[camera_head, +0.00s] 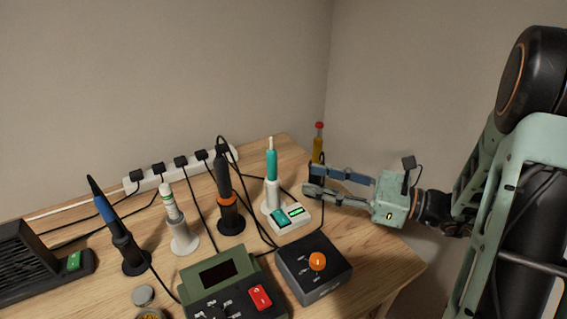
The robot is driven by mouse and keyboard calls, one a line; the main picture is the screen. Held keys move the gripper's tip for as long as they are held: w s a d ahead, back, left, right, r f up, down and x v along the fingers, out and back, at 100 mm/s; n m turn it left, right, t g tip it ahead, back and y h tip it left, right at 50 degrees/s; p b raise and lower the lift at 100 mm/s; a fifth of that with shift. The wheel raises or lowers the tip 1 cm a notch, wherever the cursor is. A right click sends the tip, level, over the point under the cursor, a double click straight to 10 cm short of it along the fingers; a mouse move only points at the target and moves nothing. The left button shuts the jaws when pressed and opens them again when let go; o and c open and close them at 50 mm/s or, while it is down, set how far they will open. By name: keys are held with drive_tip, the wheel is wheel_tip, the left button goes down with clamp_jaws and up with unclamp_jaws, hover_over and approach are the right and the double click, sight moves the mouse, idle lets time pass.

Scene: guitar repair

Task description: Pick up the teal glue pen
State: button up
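The teal glue pen (272,164) stands upright with its pale tip pointing up, in a white holder (273,197) on the wooden table. The holder's base has a teal button and a small green display. My gripper (309,180) is to the right of the pen, roughly level with it and the holder in the picture. Its two fingers point left and are spread apart, with nothing seen between them. A gap shows between the fingertips and the pen.
An orange-collared black tool (225,187) stands left of the pen, with cables nearby. A red-capped bottle (318,145) stands behind my gripper. A white power strip (181,173) runs along the wall.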

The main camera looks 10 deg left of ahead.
sight(272, 165)
drive_tip(key=x, duration=0.4)
drive_tip(key=shift+a+b, duration=0.35)
drive_tip(key=shift+b, duration=0.05)
drive_tip(key=shift+r+b+x, duration=0.25)
drive_tip(key=shift+b+x, duration=0.05)
drive_tip(key=shift+x, duration=1.3)
drive_tip(key=shift+r+b+x, duration=0.2)
drive_tip(key=shift+b+x, duration=0.1)
drive_tip(key=shift+x, duration=1.25)
drive_tip(key=shift+w, duration=0.15)
clamp_jaws()
